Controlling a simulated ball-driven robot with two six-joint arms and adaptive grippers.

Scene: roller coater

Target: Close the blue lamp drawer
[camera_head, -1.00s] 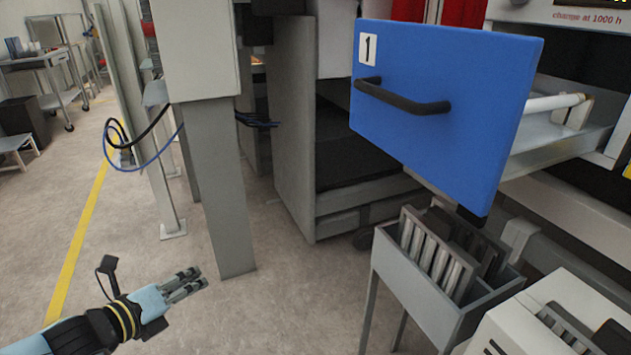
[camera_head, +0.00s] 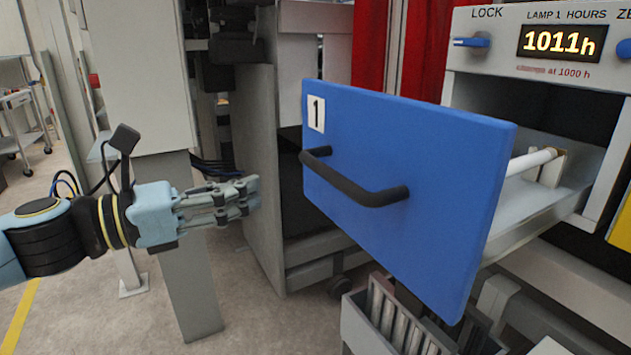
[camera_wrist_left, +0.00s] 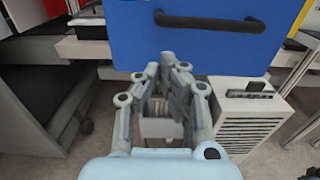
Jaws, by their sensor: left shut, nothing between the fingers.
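The blue lamp drawer (camera_head: 400,235) is pulled out of the grey machine, its front marked "1" and fitted with a black handle (camera_head: 355,185). A white lamp tube (camera_head: 530,161) lies on the tray behind the front. My left gripper (camera_head: 256,193) is shut and empty, left of the drawer front and apart from it in the head view. In the left wrist view the drawer front (camera_wrist_left: 205,50) is ahead, with its handle (camera_wrist_left: 210,22) above the fingertips (camera_wrist_left: 174,60). My right gripper is not in view.
The machine panel shows a display (camera_head: 557,42) reading 1011h and a blue lock lever (camera_head: 472,42). A grey bin (camera_head: 385,325) with several slats stands below the drawer. A grey post (camera_head: 190,245) stands behind my left arm.

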